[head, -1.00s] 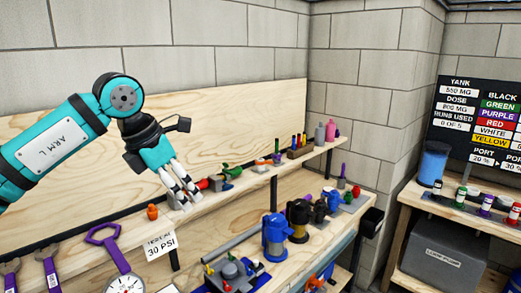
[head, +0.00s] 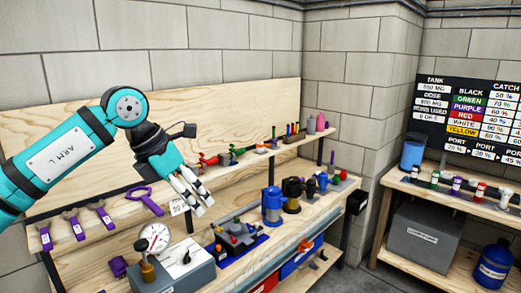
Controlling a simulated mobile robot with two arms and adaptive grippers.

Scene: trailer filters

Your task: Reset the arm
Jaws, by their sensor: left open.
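My left arm (head: 60,160), teal with an "ARM L" label, comes in from the left in the head view. My left gripper (head: 192,195) has white and dark fingers that point down and to the right. It is open and holds nothing. It appears in front of the wooden shelf, near a small white tag (head: 177,208) and a purple ring-handled tool (head: 146,200). I cannot tell its exact distance from the shelf. My right gripper is not in view.
Purple-handled tools (head: 78,225) hang at left. A gauge (head: 154,238) sits on a grey box. Blue (head: 273,206) and black (head: 292,194) devices stand on the bench. A side bench at right holds a blue container (head: 413,151) and small bottles; a grey case (head: 425,238) is underneath.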

